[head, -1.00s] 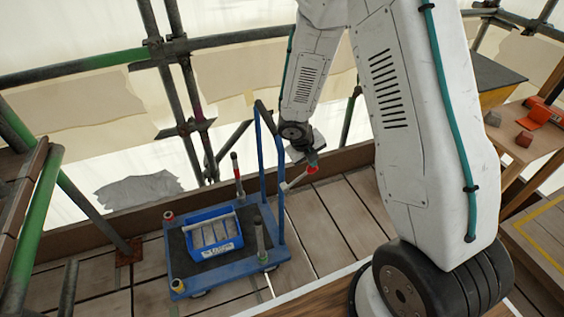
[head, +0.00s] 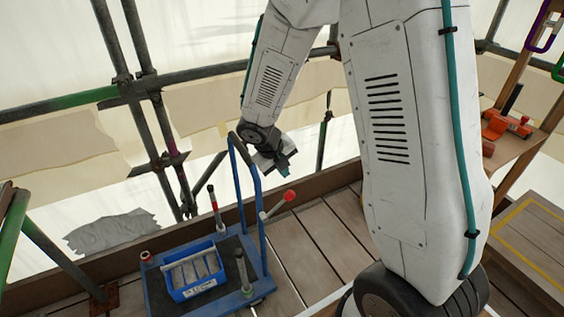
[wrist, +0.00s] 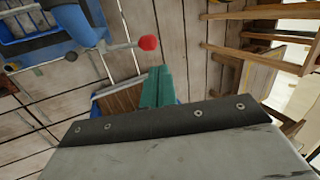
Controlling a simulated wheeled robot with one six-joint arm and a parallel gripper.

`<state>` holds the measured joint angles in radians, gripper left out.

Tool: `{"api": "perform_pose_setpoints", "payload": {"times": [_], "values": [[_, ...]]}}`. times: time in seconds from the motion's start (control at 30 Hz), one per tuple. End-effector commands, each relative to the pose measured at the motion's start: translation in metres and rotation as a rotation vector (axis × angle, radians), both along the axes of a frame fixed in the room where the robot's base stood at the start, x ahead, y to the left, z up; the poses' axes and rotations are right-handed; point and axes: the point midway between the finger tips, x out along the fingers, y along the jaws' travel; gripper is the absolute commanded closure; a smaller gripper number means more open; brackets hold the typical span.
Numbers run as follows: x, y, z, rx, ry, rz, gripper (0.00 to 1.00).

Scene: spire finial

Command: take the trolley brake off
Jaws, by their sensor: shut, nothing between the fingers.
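The blue trolley (head: 158,297) stands on the plank floor, with an upright blue push handle at its right. A pale brake lever (head: 272,207) with a red knob (head: 289,196) slants up to the right from beside the handle. In the wrist view the red knob (wrist: 148,43) lies beyond my fingers, to the left of straight ahead. My gripper (head: 287,176) is shut and empty, just above the knob in the head view, with a small visible gap. Its teal fingertips (wrist: 158,86) show in the wrist view. The lever's pivot is not clear.
A blue crate (head: 218,283) with grey blocks sits on the trolley between short posts. Scaffold tubes and a toe board (head: 328,188) run behind. A wooden shelf (head: 520,148) with orange items is at the right. Open planks lie right of the trolley.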

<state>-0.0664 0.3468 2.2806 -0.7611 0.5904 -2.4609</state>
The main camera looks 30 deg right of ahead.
Motion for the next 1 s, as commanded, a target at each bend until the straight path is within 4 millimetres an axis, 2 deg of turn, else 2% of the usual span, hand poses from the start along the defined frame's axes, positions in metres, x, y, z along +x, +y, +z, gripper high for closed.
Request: {"api": "perform_pose_setpoints", "payload": {"times": [0.1, 0.3, 0.87, 1.0], "values": [[-0.001, 0.002, 0.021, 0.000, -0.004, 0.001, 1.00], [-0.003, 0.002, 0.036, 0.000, -0.001, 0.002, 1.00], [-0.003, 0.002, 0.037, 0.000, -0.001, -0.003, 1.00], [-0.005, 0.001, 0.038, 0.004, -0.034, -0.107, 1.00]]}}
